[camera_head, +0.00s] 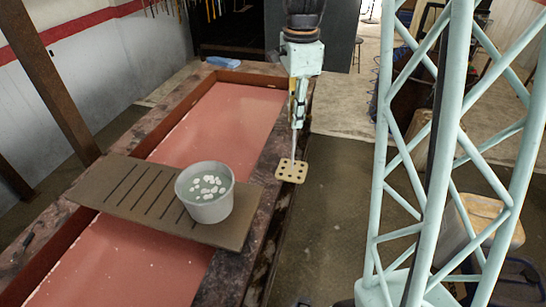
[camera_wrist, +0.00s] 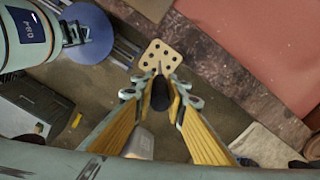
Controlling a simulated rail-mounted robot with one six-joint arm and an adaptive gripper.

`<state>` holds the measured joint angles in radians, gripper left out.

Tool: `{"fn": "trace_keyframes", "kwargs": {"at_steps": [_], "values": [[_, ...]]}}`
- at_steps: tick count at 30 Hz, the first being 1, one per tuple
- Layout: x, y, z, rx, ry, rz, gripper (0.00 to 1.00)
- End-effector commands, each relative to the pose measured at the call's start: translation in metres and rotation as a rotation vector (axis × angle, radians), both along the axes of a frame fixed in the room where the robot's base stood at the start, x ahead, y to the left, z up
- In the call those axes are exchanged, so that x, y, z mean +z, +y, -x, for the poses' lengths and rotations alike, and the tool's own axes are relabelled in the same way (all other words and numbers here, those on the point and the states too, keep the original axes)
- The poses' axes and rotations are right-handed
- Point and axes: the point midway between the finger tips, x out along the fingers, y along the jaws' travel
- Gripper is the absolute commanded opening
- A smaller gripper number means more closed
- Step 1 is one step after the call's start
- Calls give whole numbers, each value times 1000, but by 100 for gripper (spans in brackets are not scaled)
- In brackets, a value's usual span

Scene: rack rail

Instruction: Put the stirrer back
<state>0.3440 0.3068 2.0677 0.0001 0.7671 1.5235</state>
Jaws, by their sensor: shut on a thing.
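The stirrer (camera_head: 291,171) is a pale square plate with several holes at the foot of a thin rod. My gripper (camera_head: 297,118) is shut on its upper end and holds it upright, plate down. In the head view the plate appears at the right edge of the red-floored trough (camera_head: 235,110). I cannot tell whether it touches anything. In the wrist view the holed plate (camera_wrist: 160,57) lies beyond the fingers, and the stirrer's dark handle end (camera_wrist: 160,93) sits between the fingers of my gripper (camera_wrist: 161,85).
A grey bucket (camera_head: 207,215) with white pieces in it stands on a slotted brown board (camera_head: 105,172) laid across the trough. A blue object (camera_head: 222,62) lies on the trough's far rim. In the wrist view a round blue top (camera_wrist: 84,38) is near the plate.

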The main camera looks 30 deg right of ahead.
Motion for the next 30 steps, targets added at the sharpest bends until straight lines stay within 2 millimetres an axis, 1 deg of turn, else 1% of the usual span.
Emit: {"fn": "trace_keyframes", "kwargs": {"at_steps": [7, 11, 17, 30], "values": [[0, 0, -2, 0, 0, 0, 0], [-1, -1, -8, 1, 0, 0, 0], [-3, -3, -29, 1, -1, 0, 0], [-8, -8, -88, 1, -1, 0, 0]]}}
